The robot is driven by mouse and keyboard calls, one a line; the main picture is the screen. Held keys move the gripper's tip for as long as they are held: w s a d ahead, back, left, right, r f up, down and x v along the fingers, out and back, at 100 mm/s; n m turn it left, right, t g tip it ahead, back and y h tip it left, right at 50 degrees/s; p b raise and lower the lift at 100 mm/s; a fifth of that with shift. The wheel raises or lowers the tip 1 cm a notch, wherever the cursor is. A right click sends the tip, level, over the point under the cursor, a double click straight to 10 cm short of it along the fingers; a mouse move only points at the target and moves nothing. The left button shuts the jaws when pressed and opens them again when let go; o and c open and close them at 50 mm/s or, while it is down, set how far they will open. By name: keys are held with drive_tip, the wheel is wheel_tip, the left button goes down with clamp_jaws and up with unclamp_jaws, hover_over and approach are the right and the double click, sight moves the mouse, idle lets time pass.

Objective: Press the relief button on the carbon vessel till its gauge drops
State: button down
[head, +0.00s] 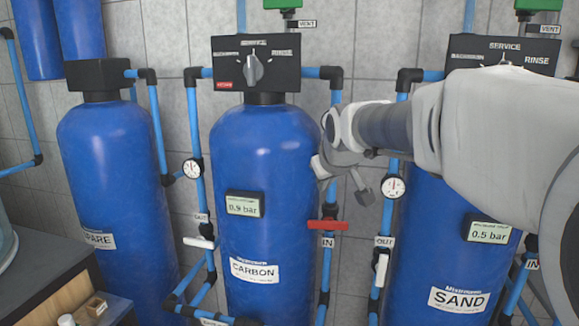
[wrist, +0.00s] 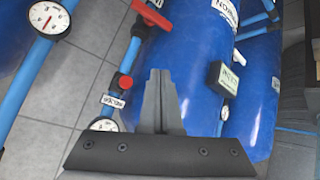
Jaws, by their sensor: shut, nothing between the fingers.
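The blue carbon vessel (head: 266,170) stands mid-picture in the head view, its display (head: 244,205) reading 0.9 bar. In the wrist view the vessel (wrist: 185,50) appears upside down, with its display (wrist: 228,78) at right. A red round knob (wrist: 125,82) sits on the vessel's right-hand pipe, beside a small label and a partly hidden dial (wrist: 103,125). I cannot read whether this knob is the relief button. My gripper (head: 364,196) is shut and empty, right of the vessel; in the wrist view its fingers (wrist: 160,76) appear right of the knob, apart from it.
A red valve handle (head: 328,225) crosses the pipe below my gripper. The sand vessel (head: 440,240) and a dial gauge (head: 393,187) stand close on the right. Another dial (head: 192,168) is left of the carbon vessel. Blue pipes leave narrow gaps between vessels.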

drive_tip(key=w+d+p, duration=0.2)
drive_tip(key=w+p, duration=0.1)
drive_tip(key=w, duration=0.5)
drive_tip(key=shift+d+p, duration=0.35)
drive_tip(key=shift+w, duration=0.2)
idle(1.6)
drive_tip(key=shift+w+d, duration=0.15)
drive_tip(key=shift+w, duration=0.1)
drive_tip(key=shift+w+d, duration=0.15)
drive_tip(key=shift+w, duration=0.35)
idle(0.6)
drive_tip(key=shift+s, duration=0.15)
idle(1.0)
drive_tip(key=shift+s+a+b, duration=0.25)
drive_tip(key=shift+s+b, duration=0.1)
drive_tip(key=shift+s, duration=0.4)
